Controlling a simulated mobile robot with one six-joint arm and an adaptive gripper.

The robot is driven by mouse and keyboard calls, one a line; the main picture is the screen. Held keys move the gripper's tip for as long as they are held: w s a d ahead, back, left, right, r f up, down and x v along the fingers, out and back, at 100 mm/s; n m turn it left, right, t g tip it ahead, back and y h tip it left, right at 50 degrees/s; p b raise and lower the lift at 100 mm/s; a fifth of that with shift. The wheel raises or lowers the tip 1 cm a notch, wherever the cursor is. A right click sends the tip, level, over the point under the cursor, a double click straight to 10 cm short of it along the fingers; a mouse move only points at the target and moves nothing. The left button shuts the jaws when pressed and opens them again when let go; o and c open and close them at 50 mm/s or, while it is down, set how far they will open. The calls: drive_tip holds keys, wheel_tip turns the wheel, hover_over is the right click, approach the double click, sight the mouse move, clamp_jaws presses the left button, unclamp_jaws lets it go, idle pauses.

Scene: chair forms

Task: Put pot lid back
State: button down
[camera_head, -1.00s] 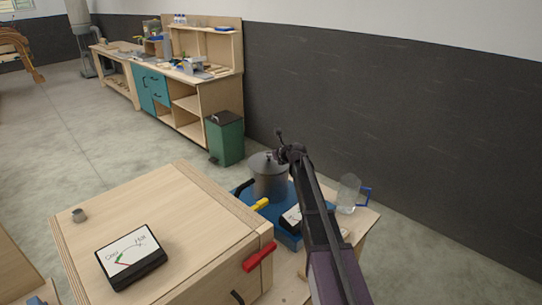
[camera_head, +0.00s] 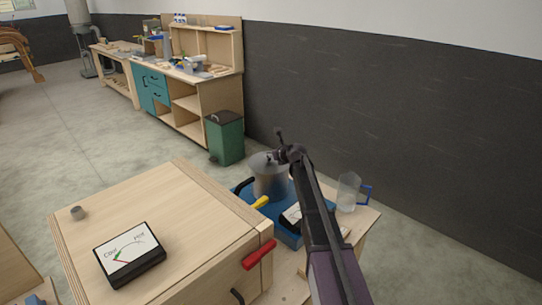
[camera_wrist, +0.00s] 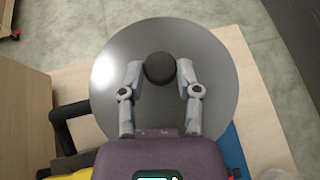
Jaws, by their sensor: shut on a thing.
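The grey metal pot (camera_head: 271,183) stands on the blue base (camera_head: 289,237) on a low wooden table. Its round grey lid (camera_head: 260,163) shows at the pot's top and also fills the middle of the wrist view (camera_wrist: 219,75). The lid has a dark round knob (camera_wrist: 160,67). My gripper (camera_wrist: 160,72) has its two fingers on either side of the knob, shut on it. In the head view my gripper (camera_head: 275,157) is at the pot's top. Whether the lid is fully seated on the rim cannot be told.
A wooden box (camera_head: 150,215) with a dial panel (camera_head: 130,254) stands at left. A clear jug with blue handle (camera_head: 348,192) is right of the pot. A yellow handle (camera_head: 261,202) and a red handle (camera_head: 259,254) stick out nearby. A green bin (camera_head: 225,138) stands behind.

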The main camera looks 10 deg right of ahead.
sight(271, 162)
drive_tip(key=shift+f, duration=0.1)
drive_tip(key=shift+c, duration=1.1)
unclamp_jaws()
drive_tip(key=shift+a+r, duration=0.1)
drive_tip(key=shift+r, duration=0.1)
wheel_tip(271, 162, up, 8)
drive_tip(key=p, duration=0.8)
drive_tip(key=s+d+m+h, duration=0.1)
drive_tip(key=s+d, duration=0.3)
drive_tip(key=d, duration=0.5)
drive_tip(key=s+d+f+m+h+b, duration=0.1)
drive_tip(key=s+d, duration=0.3)
drive_tip(key=d, duration=0.5)
drive_tip(key=s+d+m+t+h, duration=0.1)
drive_tip(key=s+d, duration=0.3)
drive_tip(key=d, duration=0.5)
drive_tip(key=shift+f+m+h+b, duration=0.3)
drive_tip(key=shift+f+h, duration=0.1)
drive_tip(key=shift+h, duration=0.1)
drive_tip(key=shift+d, duration=0.1)
